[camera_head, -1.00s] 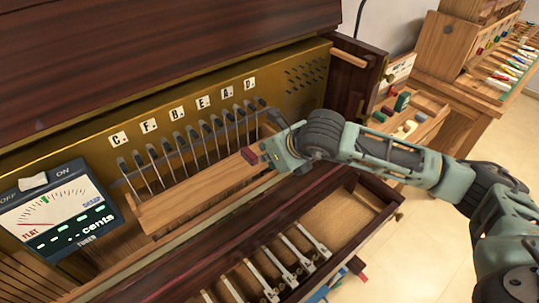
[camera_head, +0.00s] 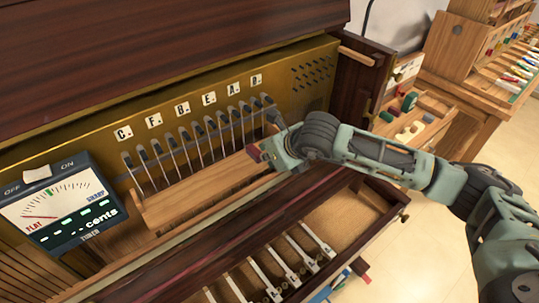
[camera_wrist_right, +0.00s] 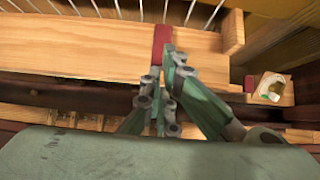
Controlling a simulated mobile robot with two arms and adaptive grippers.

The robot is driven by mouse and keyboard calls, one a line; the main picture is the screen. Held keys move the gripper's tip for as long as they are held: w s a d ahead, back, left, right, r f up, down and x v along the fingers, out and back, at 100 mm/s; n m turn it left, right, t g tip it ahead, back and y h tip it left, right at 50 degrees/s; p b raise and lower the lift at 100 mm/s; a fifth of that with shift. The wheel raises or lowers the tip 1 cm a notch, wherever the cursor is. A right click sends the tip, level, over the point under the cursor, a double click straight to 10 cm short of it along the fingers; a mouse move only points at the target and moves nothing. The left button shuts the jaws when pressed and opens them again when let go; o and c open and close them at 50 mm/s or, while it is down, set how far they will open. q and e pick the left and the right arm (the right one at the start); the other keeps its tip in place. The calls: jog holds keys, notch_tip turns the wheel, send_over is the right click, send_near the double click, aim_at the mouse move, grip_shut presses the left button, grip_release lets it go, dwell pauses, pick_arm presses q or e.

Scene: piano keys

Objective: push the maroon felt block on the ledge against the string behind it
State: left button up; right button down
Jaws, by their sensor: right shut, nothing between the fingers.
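The maroon felt block (camera_head: 254,152) sits at the right part of the wooden ledge (camera_head: 190,202), below the row of strings. In the right wrist view the block (camera_wrist_right: 162,40) stands just past my fingertips, with its far end toward the strings (camera_wrist_right: 141,10). Whether it touches a string is not clear. My right gripper (camera_head: 267,153) is shut and empty. Its fingertips (camera_wrist_right: 172,56) are at the block's near end, touching or very close. The strings (camera_head: 190,150) run up to dark pins under the letter tiles. My left gripper is not in view.
A tuner (camera_head: 62,205) stands at the left. An open drawer with metal parts (camera_head: 300,258) lies below the ledge. A small wooden block (camera_wrist_right: 233,32) rises at the ledge's right end. A side tray (camera_head: 420,115) holds coloured pieces.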

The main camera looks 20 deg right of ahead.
aim_at(254, 149)
jog(key=shift+w+a+f+b, duration=0.1)
jog(key=shift+w+a+b, duration=0.15)
jog(key=shift+w+b, duration=0.35)
jog(key=shift+w+a+f+b, duration=0.1)
jog(key=shift+w+a+b, duration=0.15)
jog(key=shift+w, duration=0.5)
jog(key=shift+w+a+f+b, duration=0.1)
jog(key=shift+w+a+b, duration=0.15)
jog(key=shift+w+b, duration=0.35)
jog(key=shift+w+r, duration=0.1)
jog(key=shift+w, duration=0.05)
jog(key=s+d+r, duration=0.1)
jog(key=s+d, duration=0.1)
jog(key=s, duration=0.5)
jog(key=shift+s+d+r+b, duration=0.25)
jog(key=shift+s+d+b, duration=0.1)
jog(key=shift+b, duration=0.1)
